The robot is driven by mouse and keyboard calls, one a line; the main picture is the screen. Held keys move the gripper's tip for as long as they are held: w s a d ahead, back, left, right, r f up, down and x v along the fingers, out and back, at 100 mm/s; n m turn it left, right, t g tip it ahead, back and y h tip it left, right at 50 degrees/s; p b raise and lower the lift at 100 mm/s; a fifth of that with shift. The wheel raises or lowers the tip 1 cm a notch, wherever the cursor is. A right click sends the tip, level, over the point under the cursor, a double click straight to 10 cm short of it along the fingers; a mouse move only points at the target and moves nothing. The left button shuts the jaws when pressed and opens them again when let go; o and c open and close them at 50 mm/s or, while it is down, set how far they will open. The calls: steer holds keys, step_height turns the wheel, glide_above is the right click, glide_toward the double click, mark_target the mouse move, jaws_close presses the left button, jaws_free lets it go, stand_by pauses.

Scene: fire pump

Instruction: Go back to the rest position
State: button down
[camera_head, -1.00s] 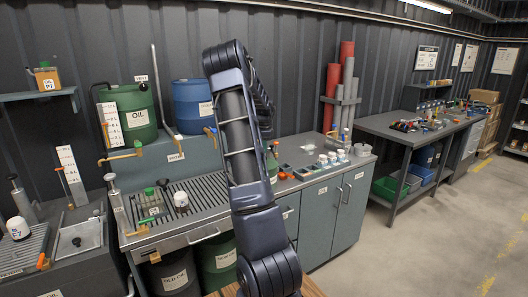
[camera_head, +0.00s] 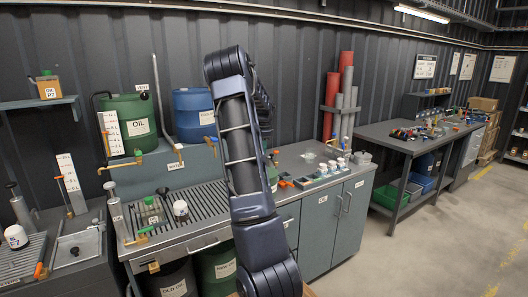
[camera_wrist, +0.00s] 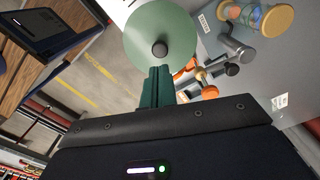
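My gripper (camera_wrist: 158,88) shows in the wrist view as dark green fingers close together, with nothing clearly held between them. A round green disc with a black knob (camera_wrist: 170,22) lies just beyond the fingertips; I cannot tell whether they touch it. In the head view my dark arm stands raised in the middle of the picture and hides my gripper. A green object (camera_head: 272,174) on the counter is partly hidden behind the arm.
The steel counter (camera_head: 310,152) carries small jars and a slatted drain tray (camera_head: 205,200). Green (camera_head: 130,122) and blue (camera_head: 195,112) drums stand behind. A workbench (camera_head: 385,130) stands right. Open floor (camera_head: 420,235) lies right. The wrist view shows orange-handled fittings (camera_wrist: 190,68) and a jar (camera_wrist: 255,18).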

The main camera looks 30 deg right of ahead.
stand_by(0.5)
steer(key=s+a+r+n+t, duration=0.1)
steer(key=s+a+r+n, duration=0.3)
steer(key=s+a, duration=0.3)
steer(key=s+a+r+n+t+y, duration=0.1)
steer(key=s+a+r+n, duration=0.3)
steer(key=a, duration=0.5)
steer(key=s+a+r+n, duration=0.4)
steer(key=s+a, duration=0.2)
steer(key=a, duration=0.2)
steer(key=s+a+f+n+t, duration=0.1)
steer(key=s+a+n, duration=0.4)
steer(key=s, duration=0.4)
steer(key=s+a+f+n+t+h, duration=0.1)
steer(key=s+a+n, duration=0.4)
steer(key=s, duration=0.5)
steer(key=shift+s+a+f+t, duration=0.3)
steer(key=shift+a+f, duration=0.1)
steer(key=shift+a, duration=0.85)
